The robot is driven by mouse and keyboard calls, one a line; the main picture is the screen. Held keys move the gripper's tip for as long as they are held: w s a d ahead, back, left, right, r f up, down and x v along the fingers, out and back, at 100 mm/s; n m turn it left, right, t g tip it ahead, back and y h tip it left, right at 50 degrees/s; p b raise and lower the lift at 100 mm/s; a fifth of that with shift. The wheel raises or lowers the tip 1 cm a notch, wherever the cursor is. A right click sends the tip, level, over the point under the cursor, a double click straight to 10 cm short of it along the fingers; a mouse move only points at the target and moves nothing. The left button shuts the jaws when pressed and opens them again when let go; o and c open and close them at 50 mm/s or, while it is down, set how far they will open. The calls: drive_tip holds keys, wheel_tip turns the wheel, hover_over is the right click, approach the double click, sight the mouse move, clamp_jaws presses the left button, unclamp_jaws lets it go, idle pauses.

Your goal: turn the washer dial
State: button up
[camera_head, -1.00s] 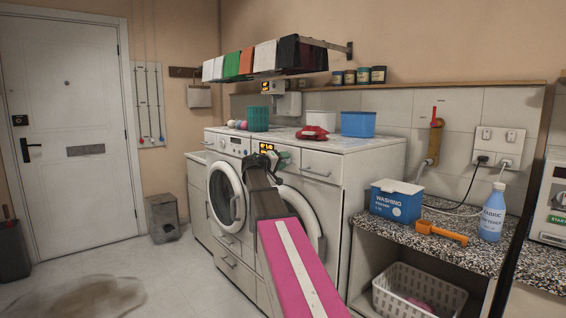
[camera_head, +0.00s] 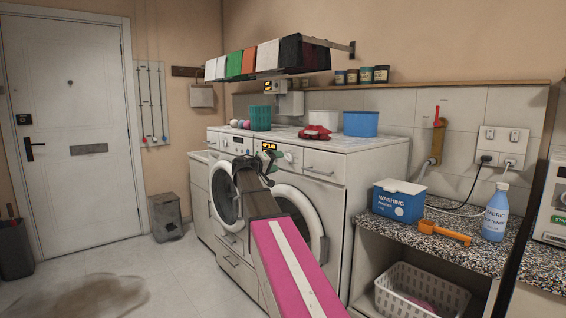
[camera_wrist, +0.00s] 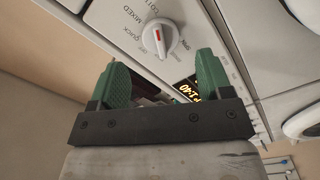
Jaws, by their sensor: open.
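The washer dial (camera_wrist: 157,38) is a round, pale knob with a red pointer mark. It is set in the white panel in the wrist view, with printed words such as MIXED and QUICK around it. My gripper (camera_wrist: 163,72) has two green fingers standing apart, with nothing between them. The dial appears just beyond the fingertips, apart from them. An orange lit display (camera_wrist: 188,90) is partly hidden behind the right finger.
A blue tub (camera_head: 360,123) and a red cloth (camera_head: 315,132) lie on top. A speckled counter (camera_head: 400,228) holds a detergent box (camera_head: 398,200) and a blue bottle (camera_head: 495,212).

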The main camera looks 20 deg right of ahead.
drive_tip(key=shift+v, duration=2.7)
drive_tip(key=s+a+f+n+g+y, duration=0.1)
drive_tip(key=s+f+y, duration=0.25)
drive_tip(key=f, duration=0.65)
drive_tip(key=s+a+f+g+y, duration=0.15)
drive_tip(key=s+f, duration=0.25)
drive_tip(key=f, duration=0.7)
drive_tip(key=s+a+f+n+y, duration=0.1)
drive_tip(key=s+f+y, duration=0.3)
drive_tip(key=f, duration=0.6)
drive_tip(key=s+a+f+g+y, duration=0.2)
drive_tip(key=s+a+f+y, duration=0.2)
drive_tip(key=s+f, duration=0.5)
drive_tip(key=s+a+f+g+y, duration=0.1)
drive_tip(key=s+a+f+y, duration=0.3)
drive_tip(key=s+f, duration=0.5)
drive_tip(key=shift+s+a+g, duration=0.15)
drive_tip(key=shift+a+g, duration=0.2)
drive_tip(key=shift+a, duration=0.6)
